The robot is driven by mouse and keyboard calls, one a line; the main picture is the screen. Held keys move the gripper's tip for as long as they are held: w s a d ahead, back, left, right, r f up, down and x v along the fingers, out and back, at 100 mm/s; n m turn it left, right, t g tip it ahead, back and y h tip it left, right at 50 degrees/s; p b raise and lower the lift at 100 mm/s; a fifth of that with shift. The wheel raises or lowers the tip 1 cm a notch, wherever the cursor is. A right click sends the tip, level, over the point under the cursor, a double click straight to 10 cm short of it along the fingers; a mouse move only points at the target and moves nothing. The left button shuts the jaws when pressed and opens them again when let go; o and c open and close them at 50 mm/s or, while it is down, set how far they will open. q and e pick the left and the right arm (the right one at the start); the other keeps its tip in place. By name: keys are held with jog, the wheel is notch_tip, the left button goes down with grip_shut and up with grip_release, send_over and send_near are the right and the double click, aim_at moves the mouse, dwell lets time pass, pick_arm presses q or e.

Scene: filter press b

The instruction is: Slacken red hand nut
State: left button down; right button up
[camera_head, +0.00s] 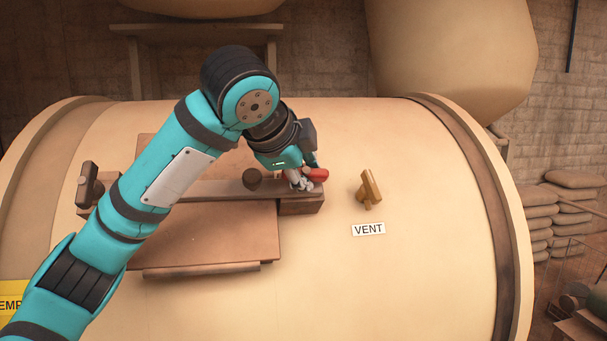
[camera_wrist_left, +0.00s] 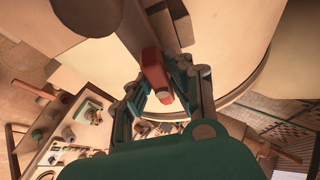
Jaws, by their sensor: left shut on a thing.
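The red hand nut (camera_head: 319,174) sits at the right end of the brown clamp bar (camera_head: 222,190) on the big cream drum. My left gripper (camera_head: 303,181) is at the nut from its left side, shut on it. In the left wrist view the red nut (camera_wrist_left: 154,70) shows between the two fingers of the gripper (camera_wrist_left: 164,96). The gripper covers part of the nut in the head view. My right gripper is not in view.
A brass vent handle (camera_head: 369,189) stands just right of the nut, above a VENT label (camera_head: 368,229). A dark hand nut (camera_head: 89,184) is at the bar's left end, and a brown knob (camera_head: 252,179) is mid-bar. Sacks (camera_head: 574,210) are stacked at the right.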

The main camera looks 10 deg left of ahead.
pick_arm(q)
jog(key=c, duration=1.2)
grip_release()
jog(key=shift+c, duration=0.2)
jog(key=v, duration=1.2)
jog(key=shift+a, duration=0.1)
